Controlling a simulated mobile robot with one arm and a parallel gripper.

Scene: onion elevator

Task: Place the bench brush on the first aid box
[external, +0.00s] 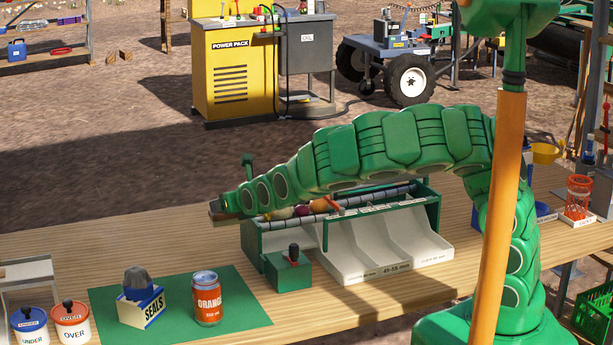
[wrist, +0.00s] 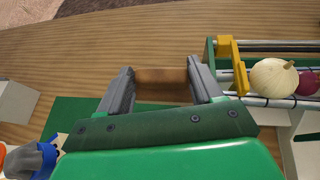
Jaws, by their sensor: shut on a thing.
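My gripper (external: 222,208) is above the table, left of the onion sorter. In the wrist view my gripper (wrist: 161,88) has its two grey jaws apart, closed on a brown wooden piece (wrist: 160,77). This looks like part of the bench brush; its bristles are not visible. In the external view only a small brown bit of the brush (external: 216,209) shows at the gripper tip. I cannot make out a first aid box in either view.
The green-framed sorter (external: 436,210) with onions and white chutes stands right of my gripper. A green mat (external: 255,309) bears a SEALS box (external: 141,308) and an orange can (external: 206,299). UNDER (external: 30,326) and OVER (external: 71,323) tubs stand left. The table's back left is clear.

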